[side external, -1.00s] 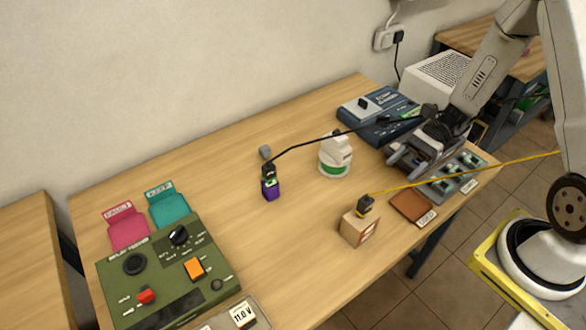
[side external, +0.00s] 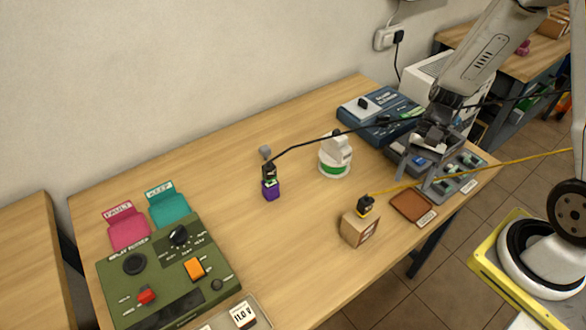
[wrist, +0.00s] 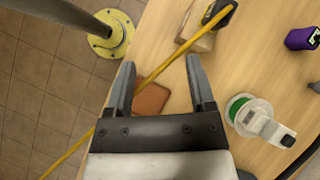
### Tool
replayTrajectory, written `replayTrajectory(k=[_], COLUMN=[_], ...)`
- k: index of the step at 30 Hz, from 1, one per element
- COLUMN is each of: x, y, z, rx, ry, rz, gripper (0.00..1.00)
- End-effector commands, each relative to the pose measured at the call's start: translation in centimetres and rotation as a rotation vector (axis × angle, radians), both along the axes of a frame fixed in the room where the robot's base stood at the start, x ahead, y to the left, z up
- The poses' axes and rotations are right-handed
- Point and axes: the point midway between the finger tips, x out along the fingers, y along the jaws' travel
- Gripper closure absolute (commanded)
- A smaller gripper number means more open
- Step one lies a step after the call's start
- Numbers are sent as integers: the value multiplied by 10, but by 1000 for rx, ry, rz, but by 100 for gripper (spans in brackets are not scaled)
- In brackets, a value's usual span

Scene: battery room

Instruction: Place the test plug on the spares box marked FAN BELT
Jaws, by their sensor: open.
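A small black plug with a yellow band (side external: 365,206) sits on top of a cardboard box (side external: 358,231) near the table's front edge; a yellow cable runs from it to the right. The box has a label too small to read. In the wrist view this plug (wrist: 226,10) and box (wrist: 198,40) show at the top. I cannot tell which one is the test plug. My gripper (side external: 416,184) is open and empty, pointing down, right of the cardboard box and apart from both plugs.
A white-and-green device (side external: 336,158), blue instrument (side external: 366,108) and green tester (side external: 170,265) stand on the table. The yellow cable (side external: 490,163) crosses near my gripper.

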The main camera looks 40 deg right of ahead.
Motion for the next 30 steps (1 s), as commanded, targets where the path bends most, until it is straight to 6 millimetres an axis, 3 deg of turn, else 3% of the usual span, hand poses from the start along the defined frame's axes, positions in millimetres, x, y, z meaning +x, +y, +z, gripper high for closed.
replayTrajectory(k=[6,15,21,30], x=[-1,16,23,23], y=[0,8,14,15], z=[15,44,55,56], rx=[-248,-484,-538,-543], ry=[-253,-619,-737,-749], rz=[350,761,876,889], gripper=[30,30,30,30])
